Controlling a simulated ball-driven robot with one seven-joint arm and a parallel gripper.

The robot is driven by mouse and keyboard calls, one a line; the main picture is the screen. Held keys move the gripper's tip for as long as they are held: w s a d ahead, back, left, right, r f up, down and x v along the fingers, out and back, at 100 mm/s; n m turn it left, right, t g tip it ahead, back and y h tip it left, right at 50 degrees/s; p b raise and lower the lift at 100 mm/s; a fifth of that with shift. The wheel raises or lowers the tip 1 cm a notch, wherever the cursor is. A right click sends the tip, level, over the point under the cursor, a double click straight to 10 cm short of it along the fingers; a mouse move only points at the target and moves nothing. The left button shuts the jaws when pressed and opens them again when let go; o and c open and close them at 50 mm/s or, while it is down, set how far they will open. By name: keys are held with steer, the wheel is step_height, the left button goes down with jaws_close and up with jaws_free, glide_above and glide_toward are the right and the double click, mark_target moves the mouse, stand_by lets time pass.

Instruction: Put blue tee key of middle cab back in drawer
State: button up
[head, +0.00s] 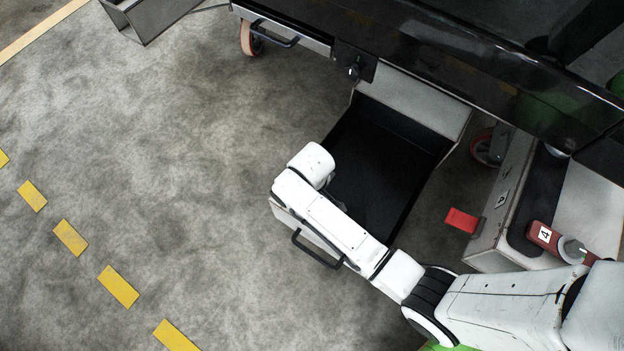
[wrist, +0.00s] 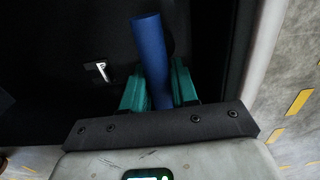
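The open drawer (head: 425,137) of the middle cab is pulled out over the floor, with a black interior and a front handle (head: 318,252). My arm reaches over its front left part, and my gripper is hidden below the arm in the head view. In the wrist view, my gripper (wrist: 159,92) has two green fingers on either side of the blue tee key (wrist: 149,45). The fingers look closed on its blue tube, with no clear gap.
A small white mark (wrist: 101,71) shows on the dark surface. A red block (head: 462,220) and a red-brown item labelled 4 (head: 545,236) are at the right by another unit. The black cab top (head: 440,45) overhangs the drawer's back. Open floor lies left.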

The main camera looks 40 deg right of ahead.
steer(key=o, duration=0.4)
steer(key=shift+o, duration=0.2)
step_height(320, 180, up, 12)
steer(key=p, duration=0.6)
steer(key=s+d+r+m, duration=0.2)
steer(key=s+d+r, duration=0.2)
steer(key=s, duration=0.4)
steer(key=s+d+r+m+t, duration=0.1)
steer(key=s+d+r+m, duration=0.1)
steer(key=s, duration=0.6)
steer(key=shift+s+d+r, duration=0.25)
steer(key=shift+d+r, duration=0.65)
steer(key=shift+r, duration=0.05)
